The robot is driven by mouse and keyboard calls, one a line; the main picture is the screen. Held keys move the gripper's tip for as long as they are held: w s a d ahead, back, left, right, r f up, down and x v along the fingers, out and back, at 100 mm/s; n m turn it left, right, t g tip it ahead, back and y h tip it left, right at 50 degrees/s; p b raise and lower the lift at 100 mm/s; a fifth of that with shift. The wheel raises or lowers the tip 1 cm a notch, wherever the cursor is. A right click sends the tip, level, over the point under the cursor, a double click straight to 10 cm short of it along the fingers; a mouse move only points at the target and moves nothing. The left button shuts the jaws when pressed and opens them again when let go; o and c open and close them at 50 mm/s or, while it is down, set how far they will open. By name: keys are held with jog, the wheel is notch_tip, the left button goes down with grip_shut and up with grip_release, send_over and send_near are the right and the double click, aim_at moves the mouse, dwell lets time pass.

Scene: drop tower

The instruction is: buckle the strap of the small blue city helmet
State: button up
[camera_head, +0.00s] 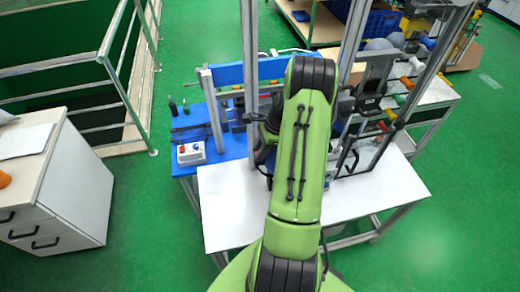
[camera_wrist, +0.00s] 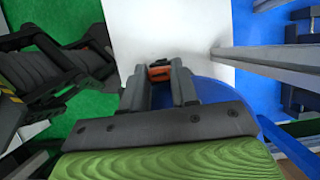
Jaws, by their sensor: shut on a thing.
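In the wrist view my gripper (camera_wrist: 160,73) reaches away from the camera, its two grey fingers shut on a small orange and black piece (camera_wrist: 158,71), which looks like the strap's buckle. A smooth blue rounded surface (camera_wrist: 215,93), probably the small blue helmet, shows behind and to the right of the fingers. The strap itself cannot be made out, and whether the buckle's halves are joined cannot be told.
A white tabletop (camera_head: 228,212) lies under my arm, with a blue bench section (camera_head: 230,146) at its left. A grey upright post (camera_head: 250,70) stands close to my arm. A white control box (camera_head: 191,153) sits on the blue section. A drawer cabinet (camera_head: 62,195) stands left; green floor lies between.

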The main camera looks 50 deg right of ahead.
jog(key=shift+f, duration=0.1)
jog(key=o, duration=0.9)
jog(key=p+v, duration=0.1)
jog(key=v, duration=1.4)
jog(key=shift+d+r, duration=0.2)
jog(key=shift+r, duration=0.15)
jog(key=shift+s, duration=0.1)
